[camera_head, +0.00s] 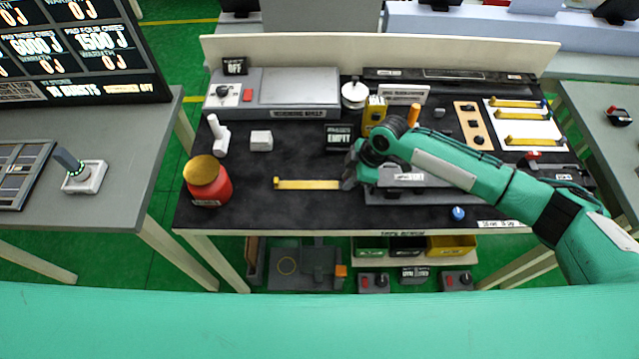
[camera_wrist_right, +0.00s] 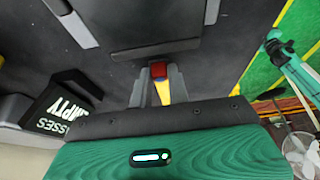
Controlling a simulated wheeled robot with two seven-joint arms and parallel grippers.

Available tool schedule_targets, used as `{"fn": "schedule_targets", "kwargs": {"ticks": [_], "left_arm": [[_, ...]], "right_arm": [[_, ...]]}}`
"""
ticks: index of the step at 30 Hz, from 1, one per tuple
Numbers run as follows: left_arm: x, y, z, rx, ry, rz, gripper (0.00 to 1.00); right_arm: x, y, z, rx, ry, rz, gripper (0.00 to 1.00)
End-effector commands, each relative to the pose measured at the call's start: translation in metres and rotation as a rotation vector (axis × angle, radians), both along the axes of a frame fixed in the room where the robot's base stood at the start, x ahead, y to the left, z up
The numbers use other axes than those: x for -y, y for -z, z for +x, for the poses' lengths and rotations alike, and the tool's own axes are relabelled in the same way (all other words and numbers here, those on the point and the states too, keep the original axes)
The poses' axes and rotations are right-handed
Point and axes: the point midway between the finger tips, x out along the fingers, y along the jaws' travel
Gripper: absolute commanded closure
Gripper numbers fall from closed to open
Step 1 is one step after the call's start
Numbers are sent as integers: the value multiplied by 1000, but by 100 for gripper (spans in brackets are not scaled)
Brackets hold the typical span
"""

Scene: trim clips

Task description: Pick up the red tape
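A yellow strip (camera_head: 308,184) lies on the black tabletop at centre-left. It runs from its free left end to my right gripper (camera_head: 350,180). In the wrist view its red end, the red tape (camera_wrist_right: 158,70), sits between the fingertips of my right gripper (camera_wrist_right: 159,80), with the yellow strip (camera_wrist_right: 163,92) behind it. Both fingers lie close against the red piece and appear shut on it. In the head view the gripper hides the red end. My left gripper is not in view.
A grey tray-like fixture (camera_head: 400,196) is just right of the gripper. The black EMPTY sign (camera_head: 339,137) stands behind. A white board (camera_head: 520,140) holds several yellow strips. The front-centre tabletop is clear.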

Motion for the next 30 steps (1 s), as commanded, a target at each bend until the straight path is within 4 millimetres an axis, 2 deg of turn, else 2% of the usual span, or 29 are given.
{"fn": "schedule_targets", "kwargs": {"ticks": [8,14,17,20,24,30], "left_arm": [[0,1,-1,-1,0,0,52],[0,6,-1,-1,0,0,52],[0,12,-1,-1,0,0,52],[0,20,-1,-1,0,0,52],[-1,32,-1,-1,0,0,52],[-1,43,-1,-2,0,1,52]], "right_arm": [[0,-1,0,1,0,0,100],[0,-15,1,4,-1,2,100],[0,-32,1,4,-2,2,100],[0,-58,1,7,-2,2,100],[0,-101,2,7,-1,2,100],[0,-155,1,4,0,2,100]]}}
